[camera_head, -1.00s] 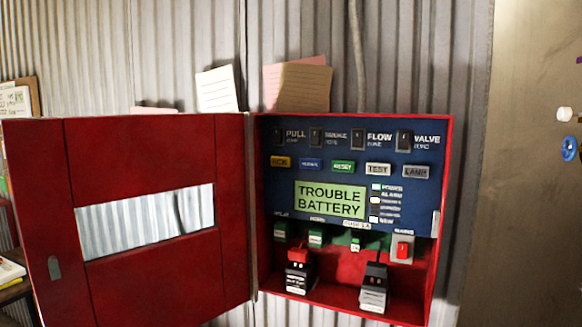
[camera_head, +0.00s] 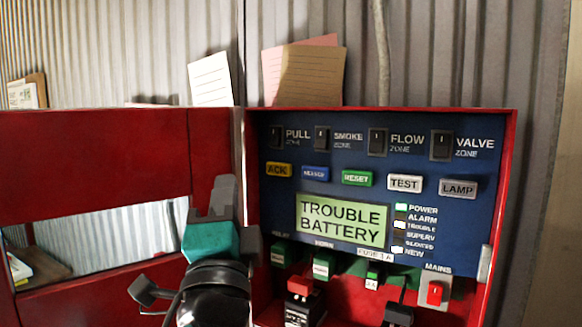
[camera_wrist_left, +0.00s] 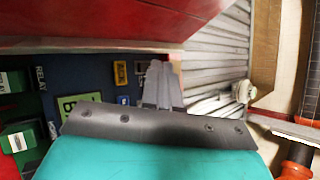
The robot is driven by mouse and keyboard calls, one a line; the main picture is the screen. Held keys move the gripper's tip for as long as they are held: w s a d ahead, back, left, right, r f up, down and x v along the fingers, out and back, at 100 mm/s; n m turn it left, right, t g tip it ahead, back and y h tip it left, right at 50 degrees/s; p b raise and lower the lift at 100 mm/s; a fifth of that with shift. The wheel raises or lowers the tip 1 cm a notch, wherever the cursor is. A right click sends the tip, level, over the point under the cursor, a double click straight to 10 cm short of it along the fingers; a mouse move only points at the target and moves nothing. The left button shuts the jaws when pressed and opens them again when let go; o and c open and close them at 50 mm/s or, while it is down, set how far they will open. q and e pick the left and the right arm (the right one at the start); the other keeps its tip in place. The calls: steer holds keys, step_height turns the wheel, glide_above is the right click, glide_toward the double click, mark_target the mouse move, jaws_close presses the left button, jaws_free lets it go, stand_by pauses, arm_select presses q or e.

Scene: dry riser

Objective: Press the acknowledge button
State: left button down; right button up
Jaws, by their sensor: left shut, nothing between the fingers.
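The yellow acknowledge button (camera_head: 279,170), marked ACK, is at the left end of the button row on the blue panel (camera_head: 285,223) inside the red cabinet. It also shows as a yellow patch in the left wrist view (camera_wrist_left: 120,73). My left gripper (camera_head: 225,182) has a teal body and grey fingers. It is shut and empty, in front of the cabinet's left edge, below and left of the button in the head view. In the wrist view its fingertips (camera_wrist_left: 159,68) appear beside the button, with a gap between them. My right gripper is out of view.
The blue silence button (camera_head: 315,173) sits right of ACK, then the green reset (camera_head: 357,178), test and lamp buttons. The display (camera_head: 341,219) reads TROUBLE BATTERY. The red door (camera_head: 90,155) stands open on the left. A battery with a red top (camera_head: 300,308) sits below.

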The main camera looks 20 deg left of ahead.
mark_target(279, 169)
arm_select(q)
steer(key=shift+w, duration=0.15)
stand_by(0.3)
steer(key=shift+w+d+b, duration=0.2)
steer(key=shift+w, duration=1.25)
steer(key=shift+w+d+b, duration=0.25)
steer(key=shift+w, duration=1.25)
steer(key=shift+w+d+b, duration=0.2)
steer(key=shift+w, duration=1.25)
steer(key=shift+w, duration=0.1)
steer(key=shift+w, duration=0.3)
